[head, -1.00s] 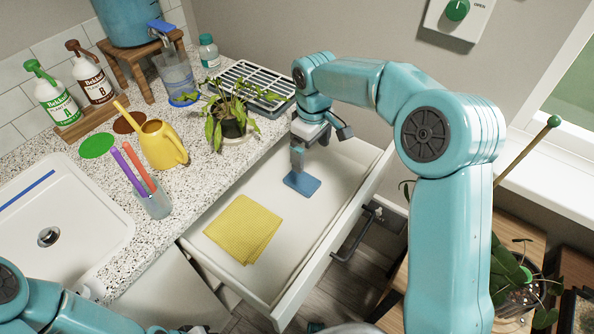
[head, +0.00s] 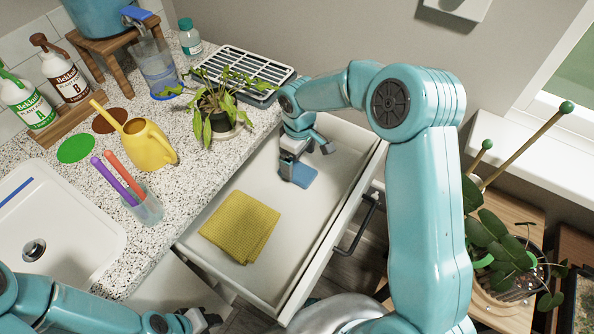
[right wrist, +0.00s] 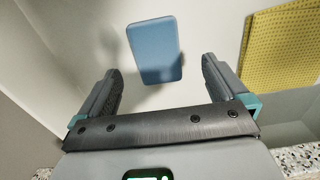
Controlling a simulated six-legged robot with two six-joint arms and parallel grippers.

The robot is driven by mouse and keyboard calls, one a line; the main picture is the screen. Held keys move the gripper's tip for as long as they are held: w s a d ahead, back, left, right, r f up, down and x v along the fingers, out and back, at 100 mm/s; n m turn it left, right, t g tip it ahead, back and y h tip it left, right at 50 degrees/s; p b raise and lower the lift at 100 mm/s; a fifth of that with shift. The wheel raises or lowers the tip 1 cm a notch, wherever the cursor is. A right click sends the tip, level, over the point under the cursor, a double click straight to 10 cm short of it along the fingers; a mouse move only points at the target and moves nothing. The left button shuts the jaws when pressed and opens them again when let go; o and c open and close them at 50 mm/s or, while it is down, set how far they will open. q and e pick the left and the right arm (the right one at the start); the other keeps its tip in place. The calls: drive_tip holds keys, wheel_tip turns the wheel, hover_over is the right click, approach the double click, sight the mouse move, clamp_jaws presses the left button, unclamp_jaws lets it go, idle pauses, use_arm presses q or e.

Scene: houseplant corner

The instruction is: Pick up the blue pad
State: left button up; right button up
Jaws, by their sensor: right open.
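The blue pad (head: 304,176) lies flat in the open white drawer (head: 236,180), toward its back end. My right gripper (head: 287,177) points down into the drawer at the pad and hides part of it in the head view. In the right wrist view the pad (right wrist: 155,50) shows whole, ahead of my right gripper's two spread fingers (right wrist: 160,80). The fingers are open, with nothing between them. My left gripper (head: 205,320) is at the bottom edge of the head view, far from the pad; its fingers are too unclear to read.
A folded yellow cloth (head: 240,227) lies in the drawer nearer the front; it also shows in the right wrist view (right wrist: 285,45). A potted plant (head: 218,115) stands on the speckled counter beside the drawer. The drawer front with its dark handle (head: 358,225) borders the right side.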

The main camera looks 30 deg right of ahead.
sight(300, 172)
drive_tip(key=f, duration=0.5)
drive_tip(key=shift+w+d+f+p, duration=0.1)
drive_tip(key=shift+d+f+p, duration=0.15)
drive_tip(key=shift+f+p, duration=0.05)
drive_tip(key=shift+r, duration=0.1)
drive_tip(key=c, duration=1.1)
wheel_tip(300, 172, up, 20)
